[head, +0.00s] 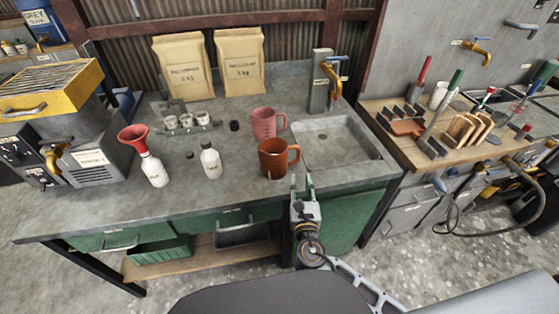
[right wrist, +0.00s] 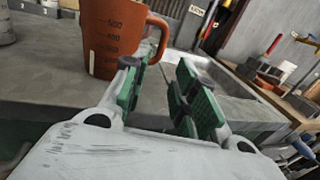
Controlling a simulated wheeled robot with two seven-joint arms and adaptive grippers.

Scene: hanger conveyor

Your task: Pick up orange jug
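The orange jug (head: 274,160) stands upright on the grey bench top, left of the sink, with its handle to the right. In the right wrist view the jug (right wrist: 112,40) shows its dark measuring marks, and its handle is close to the left finger. My right gripper (head: 303,187) is at the bench's front edge, just in front and to the right of the jug. In the right wrist view its green-padded fingers (right wrist: 165,90) are apart with nothing between them. Whether the left finger touches the handle is not clear. My left gripper is not in view.
A pink jug (head: 264,123) stands right behind the orange one. A white bottle (head: 211,161) and a bottle with a red funnel (head: 154,170) stand to the left. The sink (head: 335,145) is to the right, with a tap (head: 332,75) behind.

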